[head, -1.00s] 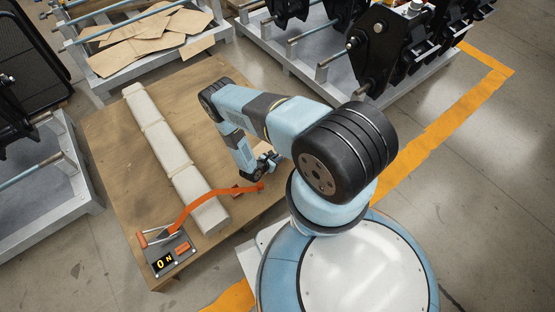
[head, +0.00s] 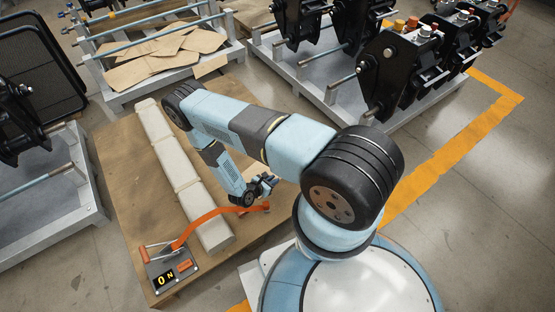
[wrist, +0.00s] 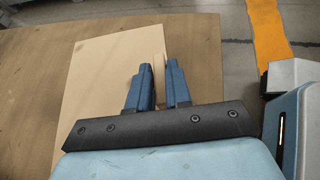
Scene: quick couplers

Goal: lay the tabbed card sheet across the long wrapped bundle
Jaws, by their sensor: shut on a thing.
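The long wrapped bundle (head: 180,170) is pale, tied with bands, and lies lengthwise on the brown worktable. My gripper (wrist: 160,80) shows in the wrist view with its two blue fingers close together on a small upright tan tab (wrist: 159,68). The tan card sheet (wrist: 105,65) shows below and left of the fingers, over the table. In the head view my gripper (head: 263,186) is at the table's right side, to the right of the bundle. I cannot tell whether the sheet touches the table.
A rack with loose card sheets (head: 165,55) stands behind. Heavy black couplers on frames (head: 405,65) stand at the back right.

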